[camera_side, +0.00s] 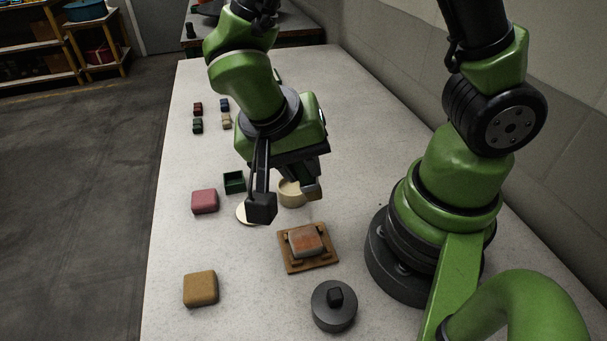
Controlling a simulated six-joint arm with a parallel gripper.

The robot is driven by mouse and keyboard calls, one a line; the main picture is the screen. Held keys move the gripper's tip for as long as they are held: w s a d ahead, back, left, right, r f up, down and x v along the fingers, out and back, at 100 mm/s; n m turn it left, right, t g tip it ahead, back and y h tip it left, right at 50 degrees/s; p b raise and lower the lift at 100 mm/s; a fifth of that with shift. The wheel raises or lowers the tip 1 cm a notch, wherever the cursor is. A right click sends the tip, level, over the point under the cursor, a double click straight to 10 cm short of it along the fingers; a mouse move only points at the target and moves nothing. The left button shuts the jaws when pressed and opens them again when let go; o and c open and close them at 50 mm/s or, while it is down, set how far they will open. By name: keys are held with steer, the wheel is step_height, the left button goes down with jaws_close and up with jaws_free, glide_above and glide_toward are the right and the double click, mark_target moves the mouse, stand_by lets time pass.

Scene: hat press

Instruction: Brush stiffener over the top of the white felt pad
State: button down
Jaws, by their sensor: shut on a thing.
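A small block-shaped pad (305,241) sits in a brown wooden tray (292,268) near the front middle. Its sides look pale and its top is patchy orange-red. My gripper (287,199) is behind and left of the tray, pointing down with its fingers spread. A beige round pot-like thing (291,194) shows between the fingers, and the gripper appears shut on it; the near finger hides part of it. I cannot make out a brush. A cream disc (245,214) is partly hidden behind the near finger.
A red block (204,201), a tan block (200,288) and a green open box (234,182) stand on the left side. A dark round weight with a knob (334,306) is at the front. Several small coloured blocks (198,108) stand farther back. A wall borders the right.

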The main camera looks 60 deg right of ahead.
steer(key=shift+f, duration=3.45)
steer(key=shift+w+f, duration=0.1)
steer(key=shift+f, duration=0.55)
steer(key=shift+w+a+r, duration=0.35)
steer(key=shift+a+r, duration=0.05)
steer(key=shift+w+a, duration=0.5)
steer(key=shift+s+f, duration=0.1)
steer(key=shift+f, duration=0.15)
steer(key=shift+s+d, duration=0.8)
steer(key=shift+d, duration=0.1)
steer(key=shift+r, duration=4.05)
